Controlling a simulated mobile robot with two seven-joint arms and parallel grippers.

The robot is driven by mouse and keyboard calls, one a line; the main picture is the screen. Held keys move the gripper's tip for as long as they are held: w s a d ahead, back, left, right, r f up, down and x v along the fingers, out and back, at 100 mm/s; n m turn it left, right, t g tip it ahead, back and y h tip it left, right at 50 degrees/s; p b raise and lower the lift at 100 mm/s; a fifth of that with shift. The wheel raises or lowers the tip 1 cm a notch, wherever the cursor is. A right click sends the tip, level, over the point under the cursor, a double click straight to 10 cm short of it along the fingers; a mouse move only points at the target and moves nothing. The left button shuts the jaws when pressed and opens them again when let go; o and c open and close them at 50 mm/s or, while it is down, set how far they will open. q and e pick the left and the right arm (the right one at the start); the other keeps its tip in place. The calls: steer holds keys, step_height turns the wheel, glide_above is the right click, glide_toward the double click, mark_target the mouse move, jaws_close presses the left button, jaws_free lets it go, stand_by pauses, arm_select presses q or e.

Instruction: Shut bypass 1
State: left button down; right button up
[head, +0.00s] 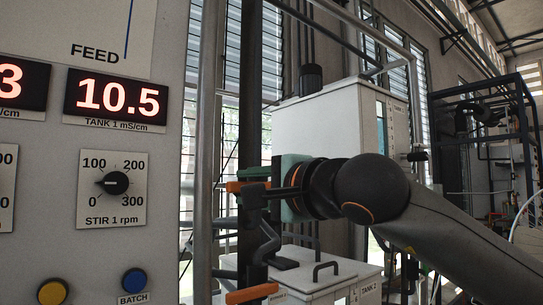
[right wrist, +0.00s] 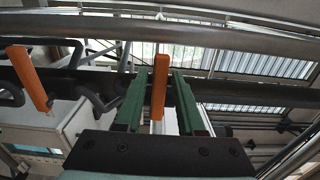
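My right gripper (head: 264,181) reaches in from the right at an orange lever handle (head: 240,186) on the dark upright pipe. In the right wrist view the same orange handle (right wrist: 160,88) stands between the two green fingers (right wrist: 160,72), with a gap on each side, so the gripper is open around it. A second orange handle (head: 252,294) is lower on the piping; it also shows at the left of the right wrist view (right wrist: 30,80). A small label beside the lower handle is too small to read surely; no label shows by the upper one. My left gripper is out of view.
A grey panel (head: 150,225) with red displays, a STIR 1 knob (head: 115,183) and yellow and blue buttons fills the left. Grey pipes (head: 207,120) stand beside it. A pale tank box (head: 335,115) and a lidded TANK 2 box (head: 300,275) stand behind my arm.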

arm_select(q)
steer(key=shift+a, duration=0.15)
arm_select(e)
steer(key=shift+o, duration=1.3)
arm_select(q)
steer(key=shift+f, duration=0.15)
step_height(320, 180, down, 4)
steer(key=b, duration=0.4)
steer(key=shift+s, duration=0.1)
arm_select(e)
steer(key=v, duration=0.7)
arm_select(q)
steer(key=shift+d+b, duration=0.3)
steer(key=shift+b, duration=0.5)
arm_select(e)
steer(key=v, duration=1.2)
steer(key=shift+s, duration=0.2)
